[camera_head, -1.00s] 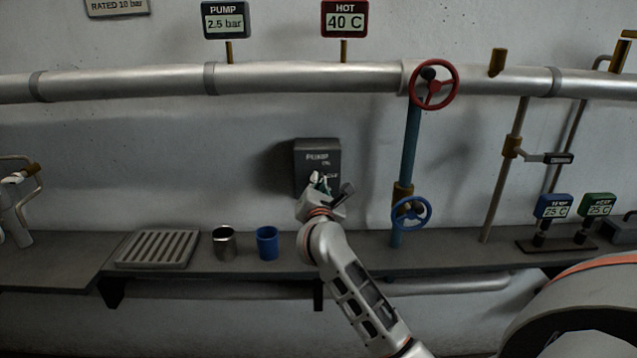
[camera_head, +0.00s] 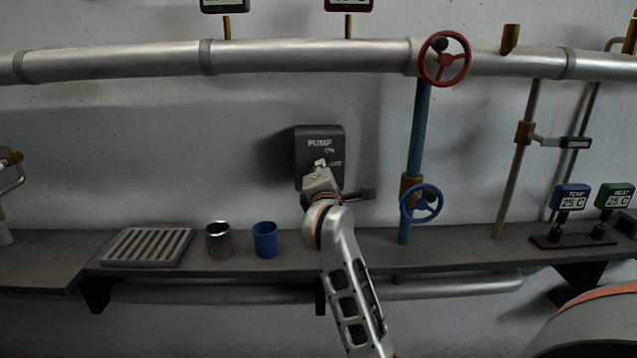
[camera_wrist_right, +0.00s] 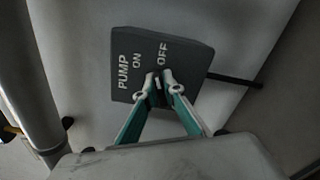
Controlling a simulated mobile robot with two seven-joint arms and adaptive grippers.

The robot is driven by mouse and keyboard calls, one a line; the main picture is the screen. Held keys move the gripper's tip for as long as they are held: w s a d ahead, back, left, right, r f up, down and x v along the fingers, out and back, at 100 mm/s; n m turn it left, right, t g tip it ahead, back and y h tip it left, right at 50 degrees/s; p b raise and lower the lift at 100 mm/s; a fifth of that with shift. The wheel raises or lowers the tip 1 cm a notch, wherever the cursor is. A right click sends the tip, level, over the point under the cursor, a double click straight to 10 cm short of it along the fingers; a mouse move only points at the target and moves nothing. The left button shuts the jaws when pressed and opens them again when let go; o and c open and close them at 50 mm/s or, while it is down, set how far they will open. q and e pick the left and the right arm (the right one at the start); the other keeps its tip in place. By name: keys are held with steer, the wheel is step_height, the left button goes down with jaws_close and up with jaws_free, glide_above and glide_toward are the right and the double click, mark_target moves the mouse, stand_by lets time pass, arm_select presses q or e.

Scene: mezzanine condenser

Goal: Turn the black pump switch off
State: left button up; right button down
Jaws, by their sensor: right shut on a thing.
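The black pump switch box (camera_head: 308,155) is on the wall, left of the blue pipe, with PUMP, ON and OFF lettering. It also shows in the right wrist view (camera_wrist_right: 190,50). My right gripper (camera_head: 321,166) is in front of the box. In the right wrist view its two fingertips (camera_wrist_right: 158,84) come together at the box face, below the ON and OFF words, with a small pale piece between them that looks like the switch lever. The fingers hide most of the lever, so its exact setting cannot be told. My left gripper is not in view.
A shelf (camera_head: 460,250) below carries a slatted tray (camera_head: 147,247), a metal cup (camera_head: 219,240) and a blue cup (camera_head: 265,240). A blue handwheel (camera_head: 421,203) and a red handwheel (camera_head: 444,59) are to the right. A large pipe (camera_head: 300,57) runs above.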

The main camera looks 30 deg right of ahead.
steer(key=shift+w+f+m+b, duration=0.1)
steer(key=shift+f+m+b, duration=0.3)
steer(key=shift+f+m, duration=0.15)
steer(key=shift+m+b, duration=0.75)
steer(key=shift+b, duration=0.3)
steer(key=shift+r+m+b, duration=0.1)
steer(key=shift+m+b, duration=0.3)
steer(key=shift+m, duration=0.3)
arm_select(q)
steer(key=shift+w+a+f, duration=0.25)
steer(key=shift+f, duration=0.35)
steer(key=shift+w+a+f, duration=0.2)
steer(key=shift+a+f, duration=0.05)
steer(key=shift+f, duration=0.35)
arm_select(e)
steer(key=shift+m, duration=0.3)
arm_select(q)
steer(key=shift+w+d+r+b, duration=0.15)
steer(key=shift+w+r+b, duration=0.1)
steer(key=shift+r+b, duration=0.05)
arm_select(e)
steer(key=shift+r, duration=0.25)
steer(key=c, duration=2.1)
jaws_free()
steer(key=shift+c, duration=0.2)
